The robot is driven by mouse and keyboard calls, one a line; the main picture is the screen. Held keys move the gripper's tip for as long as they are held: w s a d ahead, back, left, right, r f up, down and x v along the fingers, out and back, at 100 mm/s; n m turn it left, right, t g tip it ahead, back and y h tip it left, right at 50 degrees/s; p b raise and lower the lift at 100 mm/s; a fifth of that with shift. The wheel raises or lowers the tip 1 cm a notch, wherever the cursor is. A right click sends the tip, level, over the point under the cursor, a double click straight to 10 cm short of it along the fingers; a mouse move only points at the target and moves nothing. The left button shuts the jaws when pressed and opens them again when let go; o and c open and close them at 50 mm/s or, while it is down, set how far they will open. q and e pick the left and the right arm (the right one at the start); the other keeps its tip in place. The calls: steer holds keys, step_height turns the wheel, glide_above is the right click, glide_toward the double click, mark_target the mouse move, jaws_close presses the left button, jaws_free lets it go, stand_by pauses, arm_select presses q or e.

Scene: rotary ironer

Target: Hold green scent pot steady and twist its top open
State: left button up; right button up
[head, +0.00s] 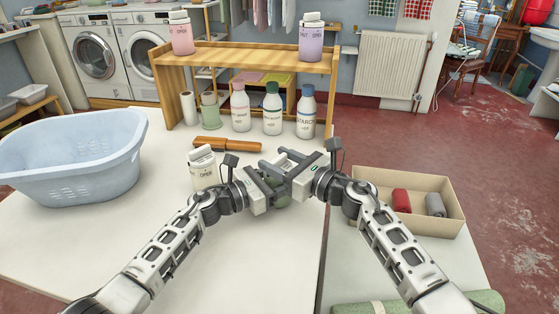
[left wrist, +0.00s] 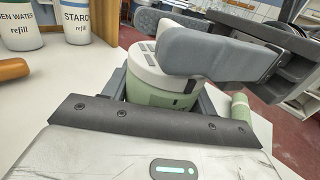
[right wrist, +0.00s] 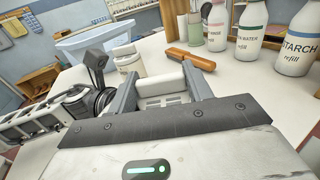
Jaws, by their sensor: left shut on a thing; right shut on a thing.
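The green scent pot shows in the left wrist view as a green body (left wrist: 160,97) with a white top (left wrist: 148,72). In the head view only a bit of its green body (head: 283,200) shows beneath my grippers. My left gripper (head: 268,186) is shut around the body. My right gripper (head: 296,166) is shut on the white top, and its grey finger crosses above the pot in the left wrist view. The right wrist view shows the white top (right wrist: 162,92) between the right fingers. Most of the pot is hidden in the head view.
A white pot (head: 204,175) stands just left of my left gripper. A brown wooden-handled thing (head: 227,144) and several refill bottles (head: 272,115) are behind. A pink pot (head: 181,38) and purple pot (head: 310,45) stand on the wooden shelf. A blue basket (head: 75,165) and beige box (head: 440,225) flank.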

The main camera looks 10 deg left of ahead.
steer(key=shift+d+f+n+g+y, duration=0.1)
steer(key=shift+n+g+y, duration=0.8)
steer(key=shift+n+g, duration=0.95)
steer(key=shift+m+g, duration=0.35)
steer(key=o, duration=1)
steer(key=v, duration=1.2)
